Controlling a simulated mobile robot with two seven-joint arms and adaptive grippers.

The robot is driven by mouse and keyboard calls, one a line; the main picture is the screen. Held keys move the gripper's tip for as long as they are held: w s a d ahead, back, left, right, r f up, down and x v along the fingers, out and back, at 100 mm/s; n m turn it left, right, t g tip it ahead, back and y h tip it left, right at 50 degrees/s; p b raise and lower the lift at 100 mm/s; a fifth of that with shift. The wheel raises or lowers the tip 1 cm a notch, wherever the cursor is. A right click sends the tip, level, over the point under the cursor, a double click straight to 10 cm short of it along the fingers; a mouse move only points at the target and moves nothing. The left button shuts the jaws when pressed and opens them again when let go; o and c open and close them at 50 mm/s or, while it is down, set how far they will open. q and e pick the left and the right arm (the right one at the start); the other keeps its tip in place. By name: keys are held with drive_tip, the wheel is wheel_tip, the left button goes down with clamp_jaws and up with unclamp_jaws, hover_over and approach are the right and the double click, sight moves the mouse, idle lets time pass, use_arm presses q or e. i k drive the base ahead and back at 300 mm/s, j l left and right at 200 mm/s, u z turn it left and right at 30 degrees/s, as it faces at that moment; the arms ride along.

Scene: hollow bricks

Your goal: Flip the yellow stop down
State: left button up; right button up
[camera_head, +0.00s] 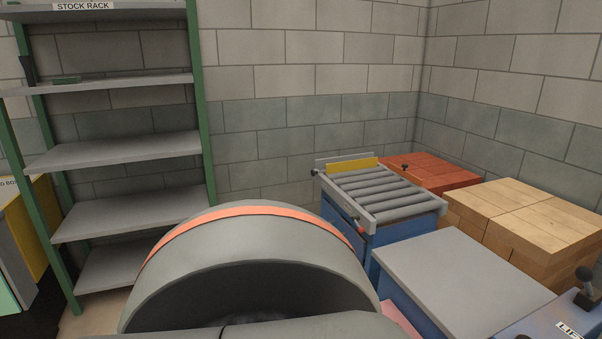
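The yellow stop (352,165) is a flat yellow plate at the far end of a roller conveyor (385,193). It appears to stand up above the rollers, across their far end. A grey plate (343,157) shows just behind it. Neither of my grippers is in view. A large grey rounded part with an orange band, which looks like my own arm, fills the lower middle and hides what lies behind it.
Red bricks (436,171) lie behind the conveyor, and a tan block stack (531,216) stands to its right. A grey-topped blue table (459,278) is in front, with a lever (584,284) at lower right. A stock rack (128,154) with empty lower shelves stands left.

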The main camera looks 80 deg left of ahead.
sight(337, 167)
drive_tip(key=u, duration=2.5)
drive_tip(key=i+j, duration=0.2)
drive_tip(key=i, duration=0.75)
drive_tip(key=i+j+u, duration=0.15)
drive_tip(key=i, duration=0.75)
drive_tip(key=i+j, duration=0.2)
drive_tip(key=i, duration=0.75)
